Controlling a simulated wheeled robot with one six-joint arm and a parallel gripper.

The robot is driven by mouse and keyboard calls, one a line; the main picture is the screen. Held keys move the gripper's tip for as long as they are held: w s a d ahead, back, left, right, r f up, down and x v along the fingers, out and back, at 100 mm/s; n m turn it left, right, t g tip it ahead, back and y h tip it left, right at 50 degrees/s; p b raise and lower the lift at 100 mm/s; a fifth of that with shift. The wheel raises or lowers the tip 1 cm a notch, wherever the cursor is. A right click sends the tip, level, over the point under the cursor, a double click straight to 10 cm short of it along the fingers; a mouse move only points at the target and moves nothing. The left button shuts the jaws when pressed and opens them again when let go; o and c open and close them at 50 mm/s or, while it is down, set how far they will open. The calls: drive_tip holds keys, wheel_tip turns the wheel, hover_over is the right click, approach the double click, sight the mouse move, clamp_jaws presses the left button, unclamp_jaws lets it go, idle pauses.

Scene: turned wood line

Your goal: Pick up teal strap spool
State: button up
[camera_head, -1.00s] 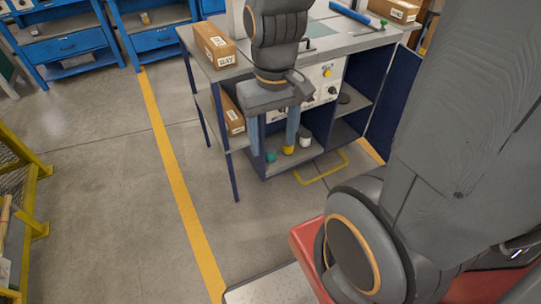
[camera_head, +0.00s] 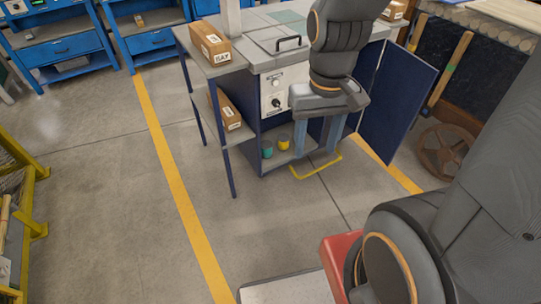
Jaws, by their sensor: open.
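The teal strap spool (camera_head: 267,149) is small and sits at the left of the lower shelf inside the blue cabinet under the workbench. A yellow spool (camera_head: 283,142) stands just to its right. My gripper (camera_head: 317,150) hangs pointing down, to the right of both spools in the picture. Its two fingers are spread with nothing seen between them. The teal spool is in plain view and apart from the gripper.
The workbench (camera_head: 272,60) has a side rack with cardboard boxes (camera_head: 211,43) on its left. A blue cabinet door (camera_head: 397,105) stands open at the right. A yellow bar handle (camera_head: 318,168) juts out low in front.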

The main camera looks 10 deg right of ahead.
drive_tip(key=o, duration=0.6)
drive_tip(key=w+f+b, duration=0.2)
drive_tip(key=w+f, duration=0.1)
drive_tip(key=shift+w+f, duration=0.1)
drive_tip(key=shift+f, duration=0.05)
drive_tip(key=n+t+y+b, duration=0.3)
drive_tip(key=n+t+b, duration=0.1)
drive_tip(key=b, duration=2.8)
hover_over(269, 145)
drive_tip(key=s+d, duration=0.2)
drive_tip(key=s, duration=0.6)
wheel_tip(269, 145, down, 52)
drive_tip(key=shift+n+t, duration=0.6)
drive_tip(key=shift+n, duration=0.3)
drive_tip(key=w+f+b, duration=0.1)
drive_tip(key=w, duration=0.1)
drive_tip(key=w+a+f+b, duration=0.1)
drive_tip(key=w+f, duration=0.1)
drive_tip(key=w+f+b, duration=0.1)
drive_tip(key=w+f, duration=0.1)
drive_tip(key=w, duration=0.1)
drive_tip(key=shift+a+f, duration=0.15)
drive_tip(key=shift+a, duration=0.15)
drive_tip(key=shift+a+b+x, duration=0.2)
drive_tip(key=shift+b+x, duration=1)
drive_tip(key=shift+x, duration=0.75)
drive_tip(key=shift+a+b+x, duration=0.15)
drive_tip(key=shift+b+x, duration=1)
drive_tip(key=shift+x, duration=0.85)
